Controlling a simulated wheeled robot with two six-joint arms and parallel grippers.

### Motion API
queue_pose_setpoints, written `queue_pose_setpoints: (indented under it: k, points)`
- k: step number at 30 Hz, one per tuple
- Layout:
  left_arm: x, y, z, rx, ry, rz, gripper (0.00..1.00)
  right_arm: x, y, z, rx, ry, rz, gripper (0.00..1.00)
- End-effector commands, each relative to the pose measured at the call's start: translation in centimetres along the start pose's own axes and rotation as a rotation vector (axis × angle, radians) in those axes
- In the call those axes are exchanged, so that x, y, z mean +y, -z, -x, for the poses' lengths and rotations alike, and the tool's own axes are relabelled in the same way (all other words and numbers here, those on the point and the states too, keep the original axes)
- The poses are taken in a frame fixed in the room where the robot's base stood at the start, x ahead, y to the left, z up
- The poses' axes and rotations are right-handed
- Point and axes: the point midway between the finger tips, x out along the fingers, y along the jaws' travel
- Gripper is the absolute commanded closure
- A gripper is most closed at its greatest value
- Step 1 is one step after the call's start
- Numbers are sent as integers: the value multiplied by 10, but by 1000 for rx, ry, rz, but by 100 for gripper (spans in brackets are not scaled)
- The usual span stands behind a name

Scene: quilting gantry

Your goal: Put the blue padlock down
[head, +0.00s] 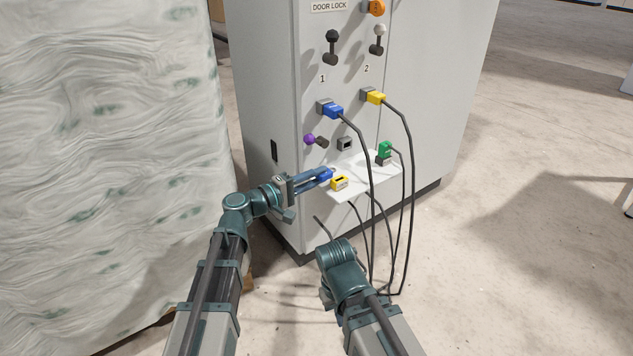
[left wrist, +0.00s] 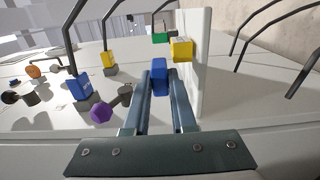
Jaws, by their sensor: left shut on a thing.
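My left gripper (head: 322,175) is shut on the blue padlock (head: 327,174), at the left end of the small white shelf (head: 352,189) on the cabinet front. In the left wrist view the blue padlock (left wrist: 159,77) sits between the fingertips, beside the shelf (left wrist: 196,75). Whether it touches the shelf is unclear. A yellow padlock-like block (head: 339,183) is on the shelf, just right of the blue padlock. My right arm's wrist shows at the lower middle of the head view; its jaws are hidden.
The grey cabinet (head: 272,95) carries blue (head: 331,110) and yellow (head: 376,97) plugs with hanging black cables. A purple-knobbed lever (head: 311,140) sticks out above my left gripper. A green plug (head: 385,149) is at the shelf's right. A wrapped stack (head: 110,130) stands left.

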Motion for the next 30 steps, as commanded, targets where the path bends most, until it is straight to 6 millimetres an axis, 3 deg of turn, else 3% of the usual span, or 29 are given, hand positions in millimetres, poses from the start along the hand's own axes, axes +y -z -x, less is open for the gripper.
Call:
queue_pose_setpoints:
  k: [14, 15, 19, 30]
  points:
    - [-10, 0, 0, 0, 0, 0, 100, -1, 0, -10, 0, 0, 0, 100]
    - [-9, 0, 0, 0, 0, 0, 72, -1, 0, -9, 0, 0, 0, 100]
    - [-8, 0, 0, 0, 0, 0, 49, -1, 0, -8, 0, 0, 0, 100]
    - [-8, 0, 0, 0, 0, 0, 46, -1, 0, -8, 0, 0, 0, 100]
